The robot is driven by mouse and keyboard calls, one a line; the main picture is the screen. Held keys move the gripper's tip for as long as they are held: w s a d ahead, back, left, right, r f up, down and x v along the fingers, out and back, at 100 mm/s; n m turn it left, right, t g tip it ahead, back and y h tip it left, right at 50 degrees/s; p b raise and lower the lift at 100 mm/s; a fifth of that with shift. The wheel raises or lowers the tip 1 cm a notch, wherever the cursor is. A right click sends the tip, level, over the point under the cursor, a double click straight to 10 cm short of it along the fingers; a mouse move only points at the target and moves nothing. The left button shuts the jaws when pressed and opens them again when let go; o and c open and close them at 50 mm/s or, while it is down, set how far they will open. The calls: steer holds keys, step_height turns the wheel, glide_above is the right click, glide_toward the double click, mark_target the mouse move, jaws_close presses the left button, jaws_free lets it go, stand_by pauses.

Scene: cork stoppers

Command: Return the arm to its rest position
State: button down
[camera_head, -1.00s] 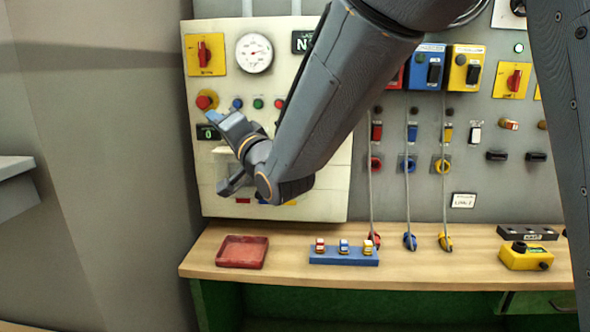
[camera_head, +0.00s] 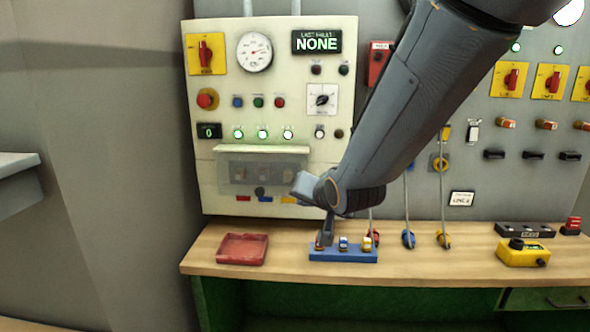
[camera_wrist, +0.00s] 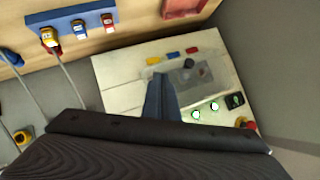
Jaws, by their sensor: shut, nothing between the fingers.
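My arm reaches in from the upper right in the head view, its forearm slanting down in front of the electrical panel. My gripper (camera_head: 304,187) is at its lower end, in front of the lower right of the pale panel (camera_head: 210,180) and above the blue holder. In the wrist view my gripper (camera_wrist: 160,80) shows as narrow fingers held together, pointing toward the pale panel, with nothing seen between them. A dark part of my wrist hangs lower, overlapping the left end of the blue holder (camera_head: 340,258) in the head view.
The blue holder carries small red, blue and yellow pieces. A red tray (camera_head: 242,249) lies to its left on the wooden bench (camera_head: 420,262). A yellow control box (camera_head: 525,254) stands at the right. Hanging cables with coloured plugs are close behind my forearm.

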steer(key=s+d+f+n+g+h, duration=0.1)
steer(key=s+d+f+g, duration=0.2)
steer(key=s, duration=0.4)
steer(key=s+d+f+g+h, duration=0.1)
steer(key=s+d+f+g, duration=0.2)
steer(key=s+d+f, duration=0.3)
steer(key=s+d+f+n+g+h, duration=0.1)
steer(key=s+d+f+g, duration=0.2)
steer(key=s+d, duration=0.5)
steer(key=shift+s+f+n+g+h, duration=0.3)
steer(key=shift+s+f+g, duration=0.1)
steer(key=shift+s+f, duration=0.55)
